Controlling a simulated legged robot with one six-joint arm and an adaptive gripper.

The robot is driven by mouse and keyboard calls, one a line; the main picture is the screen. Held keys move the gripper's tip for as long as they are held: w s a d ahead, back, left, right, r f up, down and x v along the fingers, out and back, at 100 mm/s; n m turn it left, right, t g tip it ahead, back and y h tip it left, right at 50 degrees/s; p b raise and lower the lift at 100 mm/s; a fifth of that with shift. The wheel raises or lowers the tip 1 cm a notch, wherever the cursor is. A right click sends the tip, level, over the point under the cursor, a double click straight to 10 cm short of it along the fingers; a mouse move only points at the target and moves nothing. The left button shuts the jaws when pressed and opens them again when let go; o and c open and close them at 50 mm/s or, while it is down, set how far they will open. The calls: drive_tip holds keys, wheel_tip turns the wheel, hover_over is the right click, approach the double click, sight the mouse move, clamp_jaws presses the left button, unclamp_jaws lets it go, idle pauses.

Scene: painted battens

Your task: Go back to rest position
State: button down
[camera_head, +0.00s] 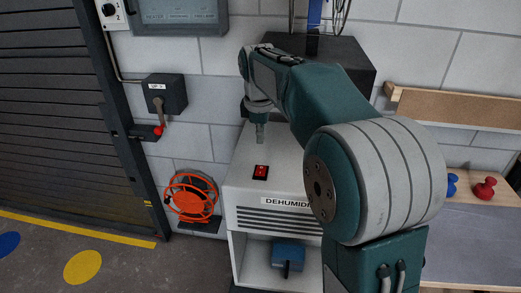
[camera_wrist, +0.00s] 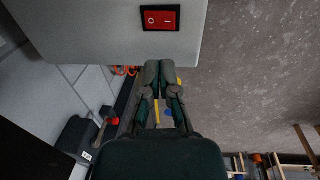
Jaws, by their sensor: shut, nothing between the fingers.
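My gripper (camera_head: 260,133) points down above the top of the white dehumidifier (camera_head: 240,181) in the head view. It hangs behind and a little above the red rocker switch (camera_head: 261,172), apart from it as far as I can tell. In the wrist view my gripper (camera_wrist: 162,72) has its two fingertips close together, with nothing held. The red switch (camera_wrist: 161,18) shows there beyond the fingertips, on the light panel (camera_wrist: 100,25). My arm hides part of the dehumidifier's front and right side.
A grey lever box (camera_head: 165,95) with a red-knobbed handle is on the wall at left. An orange hose reel (camera_head: 191,198) sits below it. A dark box (camera_head: 345,62) stands behind my arm. A workbench (camera_head: 470,232) with red and blue knobs is at right. Floor at lower left is open.

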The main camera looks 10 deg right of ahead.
drive_tip(key=shift+r, duration=0.6)
drive_tip(key=shift+s, duration=0.15)
